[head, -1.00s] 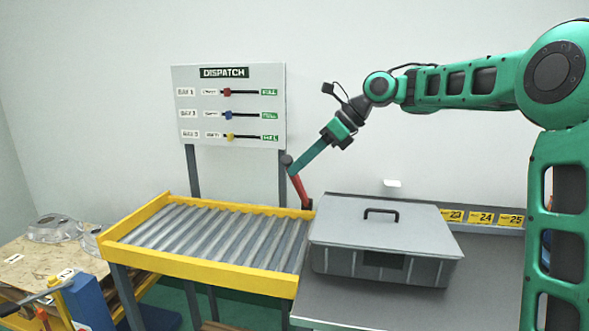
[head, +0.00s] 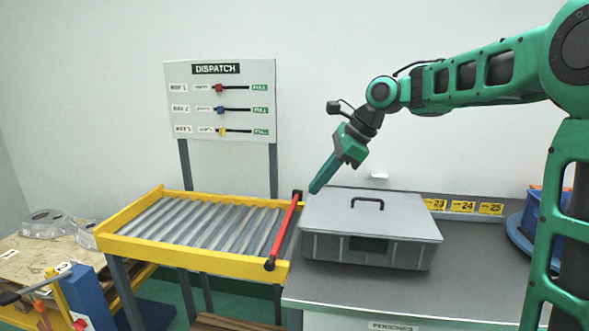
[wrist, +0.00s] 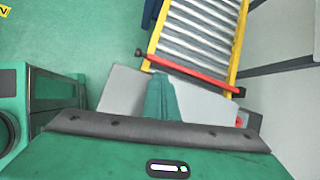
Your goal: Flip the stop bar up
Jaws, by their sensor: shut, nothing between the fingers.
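The red stop bar (head: 284,230) lies down flat across the end of the roller conveyor, from its far rail to its near rail. It has dark ends. In the wrist view the bar (wrist: 195,75) crosses the yellow rails just beyond my fingers. My gripper (head: 315,189) is shut and empty, slanting down to the left. It is to the right of the bar's far end, near the far left corner of the grey box's lid, apart from the bar. In the wrist view my gripper (wrist: 160,82) hides part of the lid.
The grey lidded box (head: 335,215) with a black handle stands on the bench, right beside the conveyor's end. The roller conveyor (head: 190,232) is empty. A dispatch board (head: 220,100) stands behind it. A work table with castings (head: 48,224) is at far left.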

